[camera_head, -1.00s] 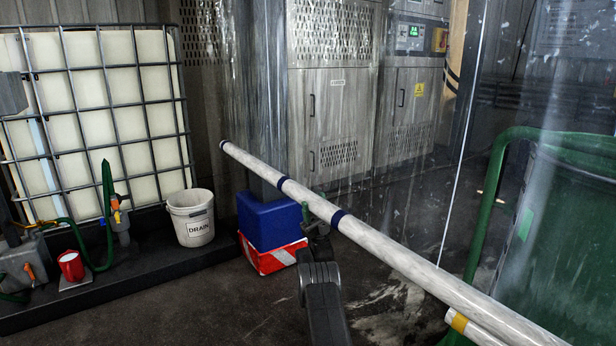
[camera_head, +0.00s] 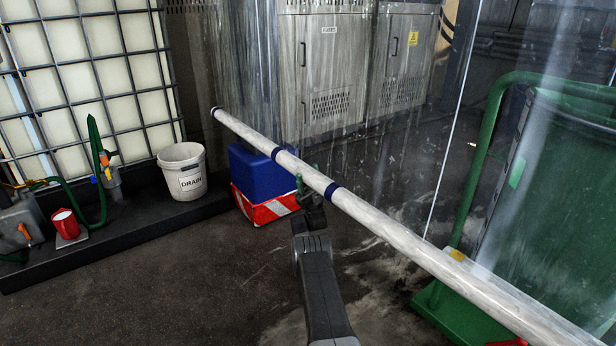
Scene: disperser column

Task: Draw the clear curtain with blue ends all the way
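A clear, streaked curtain sheet (camera_head: 385,165) hangs on the right half of the head view, and the cabinets show through it. A long whitish bar (camera_head: 410,243) with dark blue bands crosses in front, sloping from the upper left to the lower right. It has a blue-ringed far end and two more blue bands near the middle. How the bar joins the curtain is unclear. My gripper (camera_head: 308,192) is at the bar between the two middle bands. A green fingertip shows above the bar, and it appears shut on it. The bar partly hides the fingers.
A green railed frame (camera_head: 488,160) stands at the right. A blue box (camera_head: 253,175) on a red-and-white base, a white DRAIN bucket (camera_head: 184,178) and a caged tank (camera_head: 80,85) stand at the left. Bare floor (camera_head: 190,270) lies in the lower left.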

